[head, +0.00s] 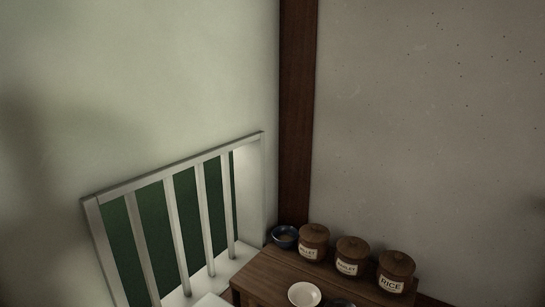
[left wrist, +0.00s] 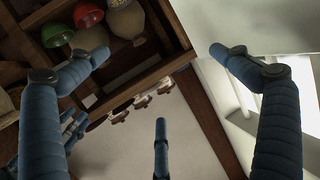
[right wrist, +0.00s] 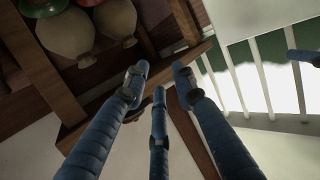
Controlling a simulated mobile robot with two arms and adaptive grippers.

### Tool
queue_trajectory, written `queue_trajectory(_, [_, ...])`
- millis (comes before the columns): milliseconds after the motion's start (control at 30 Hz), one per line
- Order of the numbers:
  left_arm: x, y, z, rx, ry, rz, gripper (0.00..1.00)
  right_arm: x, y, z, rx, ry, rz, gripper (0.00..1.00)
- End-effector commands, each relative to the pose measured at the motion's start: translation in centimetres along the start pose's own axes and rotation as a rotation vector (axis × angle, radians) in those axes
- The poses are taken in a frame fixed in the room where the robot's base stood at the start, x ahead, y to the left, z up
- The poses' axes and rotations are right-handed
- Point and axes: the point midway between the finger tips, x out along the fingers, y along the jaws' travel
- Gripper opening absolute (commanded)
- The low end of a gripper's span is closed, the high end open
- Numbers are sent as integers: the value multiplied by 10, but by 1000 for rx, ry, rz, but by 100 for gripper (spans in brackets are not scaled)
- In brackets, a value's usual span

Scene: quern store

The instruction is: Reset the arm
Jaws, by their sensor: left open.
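Neither of my grippers shows in the head view. In the left wrist view my left gripper (left wrist: 158,54) has its blue fingers spread wide, with nothing between them. In the right wrist view my right gripper (right wrist: 160,76) has its blue fingertips close together with a narrow gap and no object between them; how far it is shut is unclear. Part of another blue finger (right wrist: 304,57) shows at the right edge of that view.
In the head view a wooden table (head: 262,271) stands in the corner with a dark blue bowl (head: 285,236), labelled jars (head: 313,244) and a white dish (head: 304,294). A barred window (head: 173,184) is left. Wooden shelving (right wrist: 55,75) holds pale jars (right wrist: 115,20).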

Motion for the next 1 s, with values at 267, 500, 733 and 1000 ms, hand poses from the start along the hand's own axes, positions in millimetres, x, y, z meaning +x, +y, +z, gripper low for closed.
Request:
queue_trajectory(267, [-126,-11,116,-6,-587,-22,100,-126,11,116,7,-587,22,26])
queue_trajectory(500, [-285,-13,178,-19,-1024,-34,100,-285,13,178,20,-1025,34,26])
queue_trajectory(733, [-366,-12,196,-27,-1218,-39,100,-367,12,196,28,-1218,40,26])
queue_trajectory(1000, [-367,-11,237,-29,-1241,-40,100,-367,11,237,29,-1242,40,26])
